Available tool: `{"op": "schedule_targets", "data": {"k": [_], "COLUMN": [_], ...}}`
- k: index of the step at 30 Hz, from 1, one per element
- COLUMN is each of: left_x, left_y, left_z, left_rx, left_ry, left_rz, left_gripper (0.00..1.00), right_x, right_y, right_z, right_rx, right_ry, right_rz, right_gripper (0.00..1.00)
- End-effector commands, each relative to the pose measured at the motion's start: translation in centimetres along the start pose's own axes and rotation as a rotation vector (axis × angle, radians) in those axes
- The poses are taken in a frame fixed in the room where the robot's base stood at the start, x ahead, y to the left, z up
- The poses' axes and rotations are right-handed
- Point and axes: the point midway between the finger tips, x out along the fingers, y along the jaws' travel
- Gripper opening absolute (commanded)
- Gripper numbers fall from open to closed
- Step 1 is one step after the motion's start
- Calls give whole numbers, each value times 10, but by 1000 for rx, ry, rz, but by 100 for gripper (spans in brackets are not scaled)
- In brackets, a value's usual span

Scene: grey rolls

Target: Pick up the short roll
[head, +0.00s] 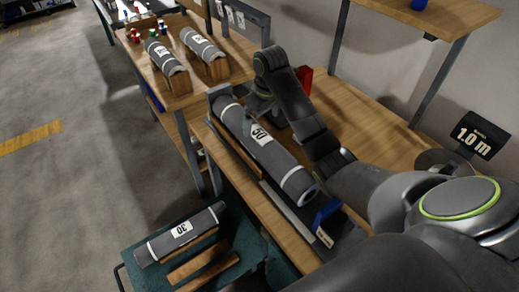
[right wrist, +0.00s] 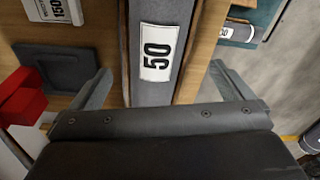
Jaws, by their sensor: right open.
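A grey roll labelled 30 (head: 182,232), shorter than the one on the bench, lies on wooden supports on the teal cart (head: 135,262) at the lower left. A longer grey roll labelled 50 (head: 262,150) rests on the bench; it also shows in the right wrist view (right wrist: 157,85). My right gripper (right wrist: 160,78) is open above the 50 roll, one finger to each side of it. In the head view the gripper (head: 256,104) is partly hidden behind my arm and the roll. My left gripper is not in view.
Two more grey rolls, one on the left (head: 166,57) and one on the right (head: 203,45), lie on a wooden table behind. A red object (head: 304,78) and a blue bracket (head: 326,214) are near the 50 roll. The floor at left is clear.

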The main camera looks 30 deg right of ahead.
Motion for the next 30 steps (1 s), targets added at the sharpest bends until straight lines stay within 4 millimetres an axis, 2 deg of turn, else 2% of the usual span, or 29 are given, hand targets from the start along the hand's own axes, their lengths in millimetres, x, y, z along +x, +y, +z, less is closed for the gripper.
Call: {"op": "schedule_targets", "data": {"k": [1, 9, 14, 22, 30], "left_x": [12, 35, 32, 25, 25], "left_y": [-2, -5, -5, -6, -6], "left_z": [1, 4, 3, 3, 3], "left_rx": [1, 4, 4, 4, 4], "left_ry": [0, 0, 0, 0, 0], "left_rz": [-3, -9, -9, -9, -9], "left_gripper": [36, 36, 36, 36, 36], "right_x": [12, 43, 52, 90, 97], "right_y": [0, 0, 1, 4, 4], "right_z": [1, 1, 0, -1, -2], "right_rx": [0, 1, 0, 1, -1], "right_ry": [0, -2, -3, -3, 0], "right_rz": [0, -1, -2, -1, 1], "right_gripper": [100, 100, 100, 100, 100]}}
